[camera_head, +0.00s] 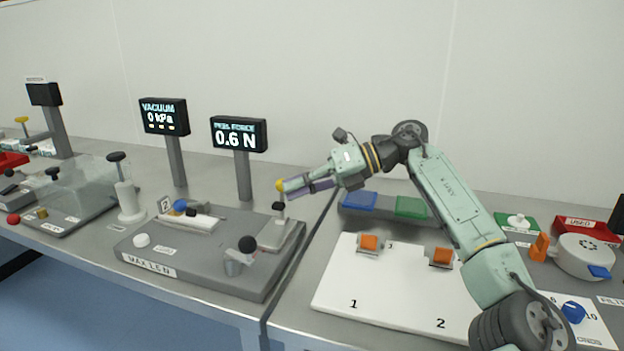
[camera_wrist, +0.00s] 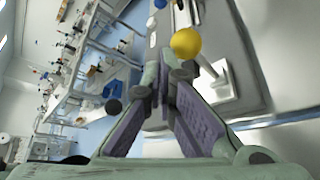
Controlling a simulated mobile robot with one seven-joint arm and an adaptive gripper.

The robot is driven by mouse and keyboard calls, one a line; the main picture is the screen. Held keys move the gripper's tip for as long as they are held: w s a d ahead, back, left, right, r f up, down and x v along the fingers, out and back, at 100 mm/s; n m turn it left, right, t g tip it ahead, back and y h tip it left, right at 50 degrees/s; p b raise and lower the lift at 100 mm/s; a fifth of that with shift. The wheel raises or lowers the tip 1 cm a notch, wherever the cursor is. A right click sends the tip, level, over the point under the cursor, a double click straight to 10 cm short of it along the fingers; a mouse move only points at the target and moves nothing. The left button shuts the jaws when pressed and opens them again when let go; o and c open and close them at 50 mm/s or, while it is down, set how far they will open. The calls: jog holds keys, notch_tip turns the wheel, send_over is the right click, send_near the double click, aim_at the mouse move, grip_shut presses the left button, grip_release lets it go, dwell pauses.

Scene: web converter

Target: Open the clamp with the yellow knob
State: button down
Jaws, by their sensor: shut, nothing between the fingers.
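The yellow knob (camera_head: 281,186) is a round ball at the top of a clamp on the right part of the grey fixture. The clamp's dark body (camera_head: 278,207) stands below it, above a light plate (camera_head: 277,236). My gripper (camera_head: 290,188) reaches in from the right, with its purple-padded fingers level with the knob and right beside it. In the wrist view the knob (camera_wrist: 186,43) sits just beyond the fingertips (camera_wrist: 164,76), which meet with nothing between them. I cannot tell whether the fingertips touch the knob. The lever under the knob is partly hidden.
The grey fixture (camera_head: 150,267) also carries a black knob (camera_head: 247,244), a blue knob (camera_head: 180,205) and a white button (camera_head: 141,240). A force display (camera_head: 239,134) stands behind. A white board (camera_head: 380,300) with orange blocks lies to the right.

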jog(key=v, duration=1.1)
jog(key=shift+d, duration=0.3)
jog(key=shift+s+r, duration=0.1)
